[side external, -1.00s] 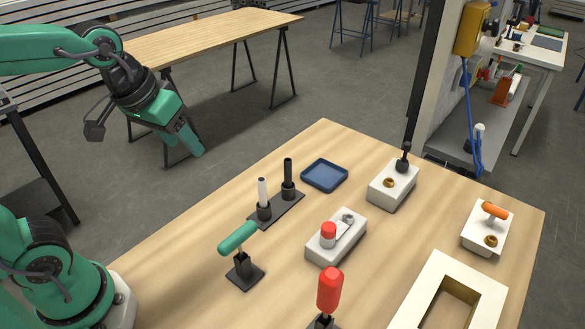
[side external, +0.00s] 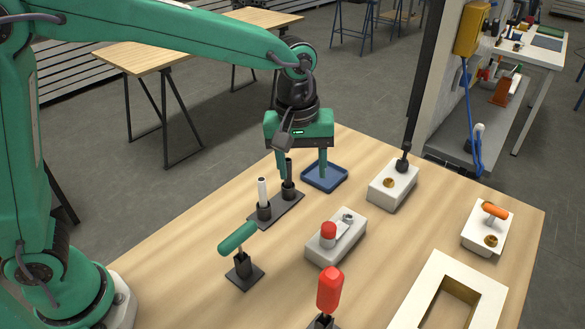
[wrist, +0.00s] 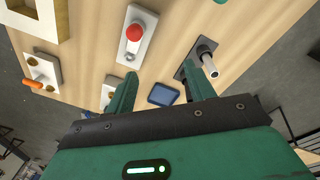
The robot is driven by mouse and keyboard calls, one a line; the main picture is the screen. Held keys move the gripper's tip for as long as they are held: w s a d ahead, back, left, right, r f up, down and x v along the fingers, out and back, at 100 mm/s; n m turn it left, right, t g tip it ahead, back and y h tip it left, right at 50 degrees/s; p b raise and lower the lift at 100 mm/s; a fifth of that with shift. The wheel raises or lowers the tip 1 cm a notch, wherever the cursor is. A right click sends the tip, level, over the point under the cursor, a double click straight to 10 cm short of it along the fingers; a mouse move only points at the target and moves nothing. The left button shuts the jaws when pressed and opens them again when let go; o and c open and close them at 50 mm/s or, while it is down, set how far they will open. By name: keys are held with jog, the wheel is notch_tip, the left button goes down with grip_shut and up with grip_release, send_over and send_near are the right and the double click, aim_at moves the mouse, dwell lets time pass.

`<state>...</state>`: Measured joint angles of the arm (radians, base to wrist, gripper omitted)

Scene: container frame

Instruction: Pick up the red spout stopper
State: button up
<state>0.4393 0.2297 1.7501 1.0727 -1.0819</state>
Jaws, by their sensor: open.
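The red stopper (side external: 329,231) stands on a white block (side external: 322,253) in the middle of the table. In the wrist view the red stopper (wrist: 134,32) is near the top, on its white block (wrist: 136,53). My gripper (side external: 303,174) is open and empty, pointing down near the blue tray and the black post, well behind the red stopper. In the wrist view my gripper (wrist: 158,74) has its two fingers apart, with the stopper beyond the left one.
A blue tray (side external: 340,184) and a stand with a white and a black post (side external: 289,169) are close to my fingers. A green-handled tool (side external: 238,237), a red-handled tool (side external: 330,290), white blocks with brass fittings (side external: 393,186) and a white frame (side external: 480,279) surround the stopper.

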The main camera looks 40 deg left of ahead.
jog(key=n+g, duration=0.1)
jog(key=n, duration=0.1)
send_over(329, 226)
notch_tip(329, 226, down, 5)
jog(key=shift+w+r, duration=0.1)
jog(key=shift+w, duration=0.05)
jog(key=shift+f, duration=1.3)
jog(key=shift+f, duration=0.1)
jog(key=shift+f, duration=2.5)
jog(key=shift+c, duration=0.2)
grip_shut()
